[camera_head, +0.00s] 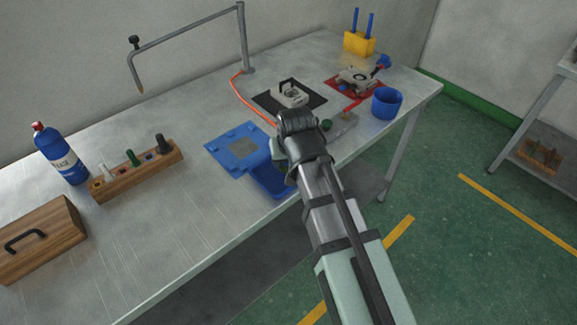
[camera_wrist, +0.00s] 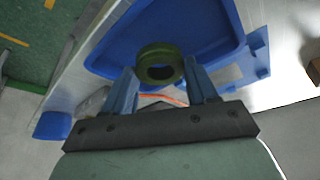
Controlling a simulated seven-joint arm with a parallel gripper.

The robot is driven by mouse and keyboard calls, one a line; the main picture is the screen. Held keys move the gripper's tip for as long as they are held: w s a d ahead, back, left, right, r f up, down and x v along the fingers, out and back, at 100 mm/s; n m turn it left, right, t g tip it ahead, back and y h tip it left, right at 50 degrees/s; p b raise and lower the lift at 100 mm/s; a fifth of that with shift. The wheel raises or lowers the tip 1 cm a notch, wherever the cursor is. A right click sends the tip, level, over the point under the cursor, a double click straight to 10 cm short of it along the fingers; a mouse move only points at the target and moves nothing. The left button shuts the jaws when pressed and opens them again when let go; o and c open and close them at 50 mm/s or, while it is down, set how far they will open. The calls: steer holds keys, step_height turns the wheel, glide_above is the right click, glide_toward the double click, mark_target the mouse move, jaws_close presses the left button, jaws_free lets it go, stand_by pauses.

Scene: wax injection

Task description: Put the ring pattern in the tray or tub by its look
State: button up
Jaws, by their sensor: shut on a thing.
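My gripper (camera_wrist: 161,78) is shut on a dark green ring pattern (camera_wrist: 158,52), held between its two blue-grey fingertips. The ring's hole shows, and in the wrist view it lies over a blue tray (camera_wrist: 205,52) with a raised rim. I cannot tell how high it is above the tray floor. In the head view the tray (camera_head: 264,187) is at the table's front edge, partly covered by my arm, and the ring is hidden or too small to make out. A round blue tub (camera_head: 387,102) stands farther right; it also shows in the wrist view (camera_wrist: 52,125).
A flat blue piece with a grey square (camera_head: 240,147) lies behind the tray. A metal mould on a black mat (camera_head: 290,95), a clamp on a red mat (camera_head: 357,80) and a yellow holder (camera_head: 359,43) stand behind. A wooden rack (camera_head: 138,172) and bottle (camera_head: 62,155) are left.

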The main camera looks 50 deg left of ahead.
mark_target(288, 167)
steer(key=shift+f, duration=1.55)
steer(key=shift+f, duration=0.1)
steer(key=o, duration=1)
steer(key=shift+v, duration=6.15)
